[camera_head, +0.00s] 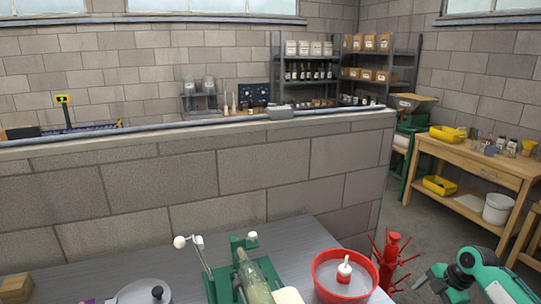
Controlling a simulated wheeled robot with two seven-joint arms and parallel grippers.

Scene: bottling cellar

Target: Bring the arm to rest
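My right arm (478,262) enters at the lower right corner, in teal and dark grey. Its lower end, around my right gripper (430,284), hangs near the bottom edge, to the right of the worktop. I see nothing clearly held there, and the picture is too small to tell whether its fingers are open or shut. My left arm and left gripper are not in view.
The grey worktop (310,238) carries a green lever machine with a bottle (254,280), a red bowl (322,292), a metal lid (140,293) and a wooden block (15,288). A red spiked stand (391,258) is close left of my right arm. A low block wall (190,180) stands behind.

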